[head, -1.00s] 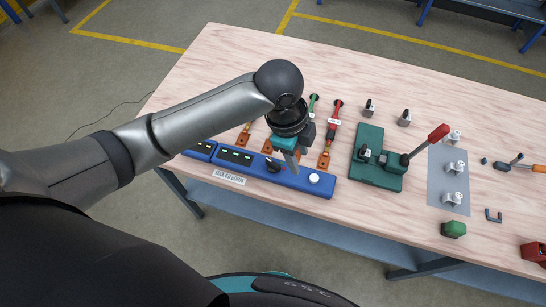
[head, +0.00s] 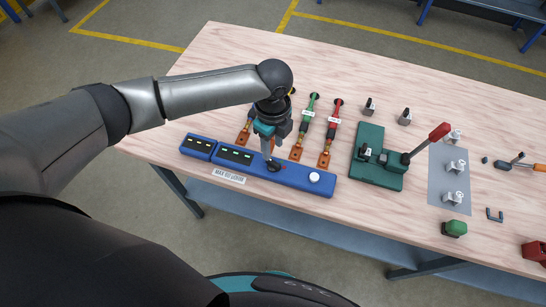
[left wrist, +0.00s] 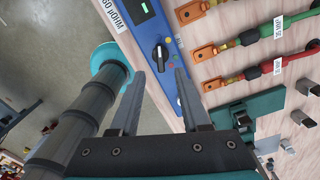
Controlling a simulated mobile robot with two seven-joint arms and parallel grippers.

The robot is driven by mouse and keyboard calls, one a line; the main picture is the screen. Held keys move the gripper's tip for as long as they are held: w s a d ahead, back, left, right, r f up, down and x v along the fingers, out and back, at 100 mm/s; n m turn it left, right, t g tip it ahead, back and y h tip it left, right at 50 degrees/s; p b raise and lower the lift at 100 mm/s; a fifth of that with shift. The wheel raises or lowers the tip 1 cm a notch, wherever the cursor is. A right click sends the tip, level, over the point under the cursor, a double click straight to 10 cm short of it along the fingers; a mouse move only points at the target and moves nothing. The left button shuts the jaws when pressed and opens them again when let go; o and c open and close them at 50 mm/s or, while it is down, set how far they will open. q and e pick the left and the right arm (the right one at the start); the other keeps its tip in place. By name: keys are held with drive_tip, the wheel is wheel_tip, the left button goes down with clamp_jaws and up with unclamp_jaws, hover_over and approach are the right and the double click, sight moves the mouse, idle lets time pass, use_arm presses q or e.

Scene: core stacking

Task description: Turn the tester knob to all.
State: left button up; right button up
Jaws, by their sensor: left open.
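The tester (head: 300,177) is a long blue box at the table's near left edge, with green-lit displays, a black knob (head: 274,166) and a white round button (head: 314,178). My left gripper (head: 267,152) points down at the knob, its fingers apart. In the left wrist view the knob (left wrist: 160,56) shows a white pointer mark and lies between and just beyond the open fingertips (left wrist: 161,66). I cannot tell whether a finger touches it. Small coloured marks and lettering beside the knob are too small to read surely. My right gripper is not in view.
Cables with copper lugs, including green (head: 309,118) and red (head: 333,125) ones, lie just behind the tester. A green toggle-clamp fixture (head: 370,140) with a red handle stands to the right. A grey mat (head: 436,185) with small metal parts lies further right.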

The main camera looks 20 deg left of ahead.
sight(273, 162)
use_arm(q)
wheel_tip(273, 162, down, 7)
drive_tip(key=shift+r+b, duration=0.15)
drive_tip(key=shift+b, duration=0.15)
clamp_jaws()
idle(0.3)
